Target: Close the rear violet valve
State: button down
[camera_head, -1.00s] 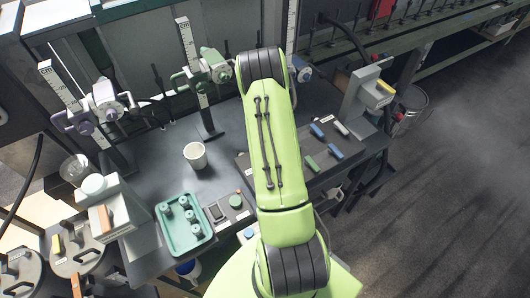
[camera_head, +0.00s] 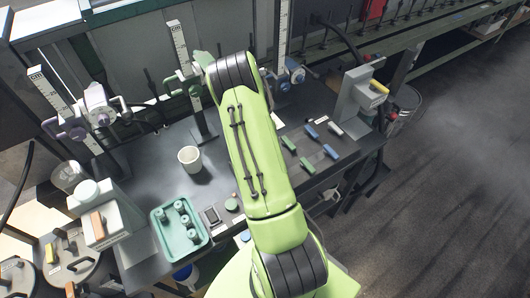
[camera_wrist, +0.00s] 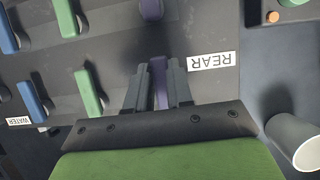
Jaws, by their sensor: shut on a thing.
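The rear violet valve (camera_wrist: 158,88) has a long violet handle beside a white REAR label (camera_wrist: 211,61) on the dark panel in the wrist view. My gripper (camera_wrist: 157,74) is shut on this handle, with one finger on each side of it. In the head view my green arm hides the gripper and the violet handles.
Green handles (camera_wrist: 90,91) and blue handles (camera_wrist: 32,101) sit left of my gripper in the wrist view. A white cup (camera_head: 189,159) and a teal tray (camera_head: 179,228) stand left of my arm in the head view.

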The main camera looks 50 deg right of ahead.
jog(key=c, duration=1)
grip_release()
jog(key=p+v, duration=0.2)
jog(key=v, duration=1.3)
jog(key=shift+r, duration=0.4)
jog(key=shift+w+d, duration=0.1)
